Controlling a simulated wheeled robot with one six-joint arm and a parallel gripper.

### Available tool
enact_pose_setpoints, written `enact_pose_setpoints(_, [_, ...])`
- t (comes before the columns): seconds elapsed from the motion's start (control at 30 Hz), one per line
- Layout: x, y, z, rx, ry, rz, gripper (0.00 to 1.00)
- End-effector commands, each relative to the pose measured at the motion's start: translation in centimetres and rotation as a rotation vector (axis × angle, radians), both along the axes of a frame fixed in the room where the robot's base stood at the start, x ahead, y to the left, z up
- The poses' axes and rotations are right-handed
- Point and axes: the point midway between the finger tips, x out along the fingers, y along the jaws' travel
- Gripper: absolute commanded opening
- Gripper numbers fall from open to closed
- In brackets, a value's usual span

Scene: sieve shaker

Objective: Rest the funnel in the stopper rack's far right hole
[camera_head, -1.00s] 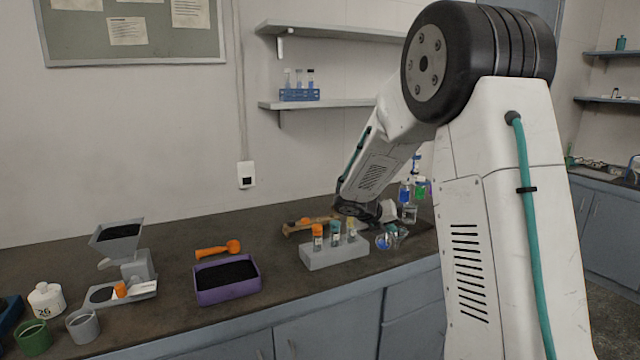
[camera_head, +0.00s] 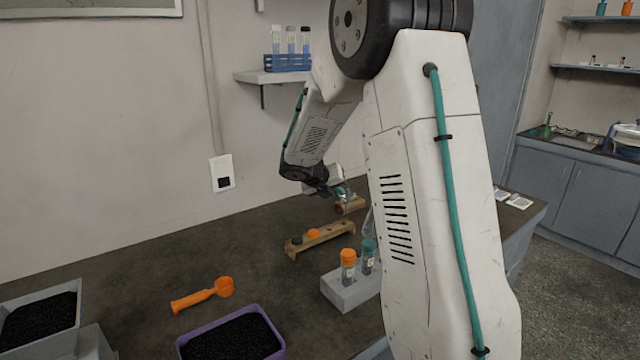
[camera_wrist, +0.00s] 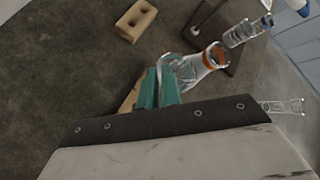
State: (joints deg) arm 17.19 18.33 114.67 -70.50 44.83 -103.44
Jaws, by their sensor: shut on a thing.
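The stopper rack (camera_head: 330,236) is a long wooden block on the bench in the head view. An orange stopper (camera_head: 313,234) and a dark stopper (camera_head: 297,240) sit on its left part; its right end looks bare. My gripper (camera_head: 338,190) is behind the rack and above the bench. In the wrist view its teal fingers (camera_wrist: 158,88) are shut on a clear glass piece, which appears to be the funnel (camera_wrist: 174,66). The funnel's outline is hard to make out against the glass flask with an orange band (camera_wrist: 215,56) beyond it. My arm hides part of the bench.
A small wooden block (camera_head: 350,205) stands behind the rack. A grey vial holder (camera_head: 345,291) with capped vials is in front. An orange scoop (camera_head: 205,294) and a purple tray (camera_head: 270,326) lie to the left. Bare bench lies left of the rack.

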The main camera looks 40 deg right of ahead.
Motion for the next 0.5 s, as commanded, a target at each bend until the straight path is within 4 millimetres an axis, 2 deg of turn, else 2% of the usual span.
enact_pose_setpoints(0.17, [0.0, 0.0, -0.6, 0.001, 0.001, 0.000, 0.00])
enact_pose_setpoints(0.5, [0.2, 0.4, -3.3, 0.000, 0.001, 0.006, 0.00])
